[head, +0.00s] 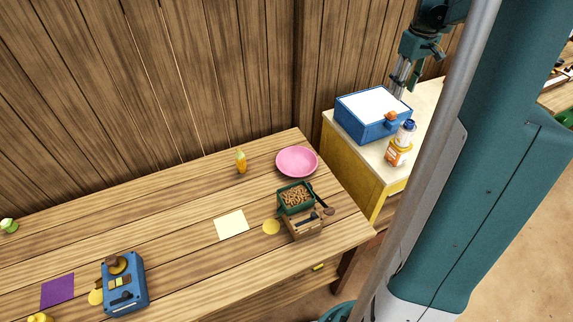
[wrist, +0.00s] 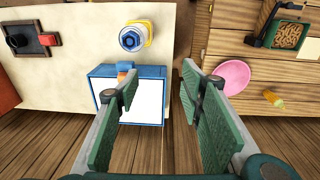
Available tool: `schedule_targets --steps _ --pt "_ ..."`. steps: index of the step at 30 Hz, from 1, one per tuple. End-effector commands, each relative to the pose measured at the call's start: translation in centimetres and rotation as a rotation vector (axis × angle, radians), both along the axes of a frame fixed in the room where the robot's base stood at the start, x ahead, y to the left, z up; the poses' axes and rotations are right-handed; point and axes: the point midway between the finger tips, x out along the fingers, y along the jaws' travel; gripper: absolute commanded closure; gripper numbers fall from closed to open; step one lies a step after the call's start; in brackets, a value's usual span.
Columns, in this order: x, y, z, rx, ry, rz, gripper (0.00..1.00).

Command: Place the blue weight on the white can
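A blue weight (head: 407,127) shows at the top of a small stack on the pale-topped yellow cabinet. Below it are a yellow rim and a white can with an orange label (head: 396,155). In the wrist view the blue weight (wrist: 131,38) is seen from above and hides most of what is under it; a yellow-and-white edge shows beside it. I cannot tell whether the weight rests directly on the can. My gripper (wrist: 160,85) is open and empty, its green-padded fingers apart. In the head view my gripper (head: 401,76) is behind the blue box, apart from the weight.
A blue box with a white top (head: 372,110) stands next to the can; an orange piece (head: 390,116) is at its edge. A pink plate (head: 297,161), corn figure (head: 240,161) and green tray (head: 296,197) are on the wooden table. A dark tray (wrist: 28,40) lies on the cabinet.

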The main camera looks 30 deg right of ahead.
Motion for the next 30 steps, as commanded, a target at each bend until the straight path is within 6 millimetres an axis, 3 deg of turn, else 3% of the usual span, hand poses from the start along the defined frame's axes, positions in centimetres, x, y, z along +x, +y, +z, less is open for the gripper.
schedule_targets --steps 3,15,30 --pt "0.6 3.9 1.3 -0.016 -0.023 0.004 0.61" --pt "1.0 15.7 4.4 -0.060 -0.112 0.004 0.61" --pt "-1.6 29.4 6.2 -0.082 -0.238 0.007 0.61"
